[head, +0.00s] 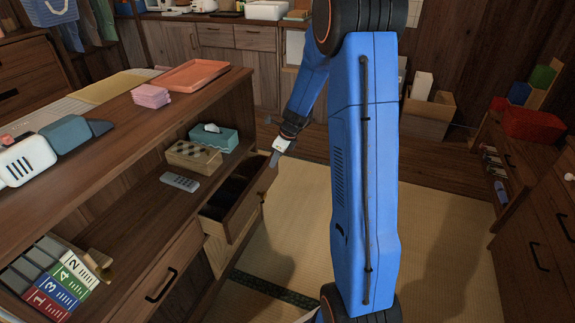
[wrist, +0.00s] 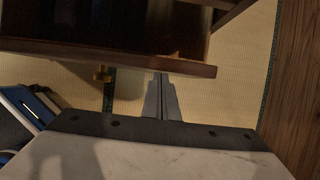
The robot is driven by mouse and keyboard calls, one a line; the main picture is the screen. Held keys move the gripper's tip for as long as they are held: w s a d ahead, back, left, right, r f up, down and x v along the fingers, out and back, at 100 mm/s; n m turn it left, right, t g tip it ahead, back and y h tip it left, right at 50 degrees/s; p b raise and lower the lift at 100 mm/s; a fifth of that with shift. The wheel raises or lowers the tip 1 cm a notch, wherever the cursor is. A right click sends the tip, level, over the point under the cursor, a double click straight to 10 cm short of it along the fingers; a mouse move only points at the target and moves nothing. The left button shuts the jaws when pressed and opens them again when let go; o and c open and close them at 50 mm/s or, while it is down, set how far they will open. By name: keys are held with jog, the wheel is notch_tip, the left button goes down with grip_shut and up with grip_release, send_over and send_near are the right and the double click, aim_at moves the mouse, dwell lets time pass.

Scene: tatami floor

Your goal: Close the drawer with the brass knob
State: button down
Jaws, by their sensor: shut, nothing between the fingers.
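The wooden drawer (head: 240,217) stands pulled out from the long cabinet, with a dark inside. In the wrist view its front board (wrist: 120,55) crosses the top of the picture. The brass knob (wrist: 103,74) sticks out from that front, left of my fingers; it is small and hard to make out in the head view. My gripper (head: 274,160) is shut and empty at the far end of the drawer front. In the wrist view its fingertips (wrist: 160,76) reach the front board's edge; I cannot tell whether they touch it.
The cabinet top (head: 120,125) holds an orange tray (head: 194,76) and pink cloths (head: 151,96). Another drawer with a black handle (head: 161,284) is nearer. Tatami floor (head: 295,215) in front is clear.

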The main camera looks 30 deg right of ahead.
jog(key=w+a, duration=0.4)
jog(key=w, duration=0.2)
jog(key=shift+a, duration=0.35)
